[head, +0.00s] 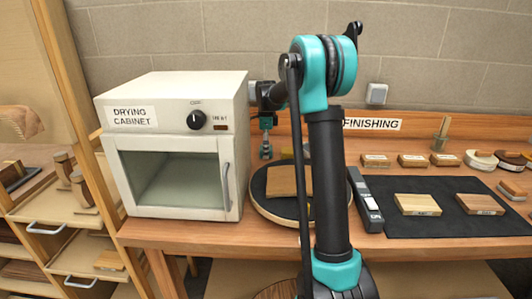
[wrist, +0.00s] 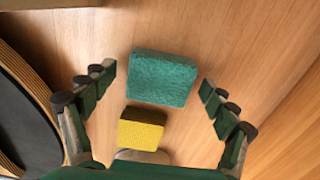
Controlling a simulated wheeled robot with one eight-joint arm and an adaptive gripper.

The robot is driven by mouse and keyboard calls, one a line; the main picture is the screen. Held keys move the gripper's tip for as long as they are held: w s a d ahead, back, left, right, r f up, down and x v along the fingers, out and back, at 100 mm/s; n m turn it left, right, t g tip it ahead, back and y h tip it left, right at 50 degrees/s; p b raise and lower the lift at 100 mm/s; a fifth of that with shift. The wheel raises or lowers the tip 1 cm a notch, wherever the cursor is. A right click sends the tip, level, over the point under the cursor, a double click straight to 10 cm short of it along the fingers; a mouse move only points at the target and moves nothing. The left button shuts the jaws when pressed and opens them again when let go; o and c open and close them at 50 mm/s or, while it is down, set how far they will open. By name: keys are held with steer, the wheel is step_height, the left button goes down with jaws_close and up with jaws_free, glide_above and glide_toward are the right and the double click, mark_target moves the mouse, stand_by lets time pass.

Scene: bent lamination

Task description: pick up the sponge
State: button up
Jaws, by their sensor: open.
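In the wrist view, a teal block with a rough, spongy face (wrist: 164,78) lies on the wooden bench top. A smaller yellow block (wrist: 142,130) with a porous-looking top is just below it in the picture. I cannot tell for certain which one is the sponge. My gripper (wrist: 157,82) is open and empty. Its fingers are on the left and right of the teal block, with a gap on both sides. In the head view, my gripper (head: 265,150) hangs beside the drying cabinet's right side, and neither block can be made out there.
The drying cabinet (head: 190,85) stands close on the left. A round dark-topped board (head: 259,185) with a brown piece (head: 280,180) on it lies in front; its rim also shows in the wrist view (wrist: 25,95). A dark mat (head: 450,224) with wooden blocks is at right.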

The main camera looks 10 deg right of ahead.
steer(key=c, duration=1)
steer(key=shift+r, duration=0.1)
steer(key=shift+c, duration=0.2)
step_height(320, 180, up, 20)
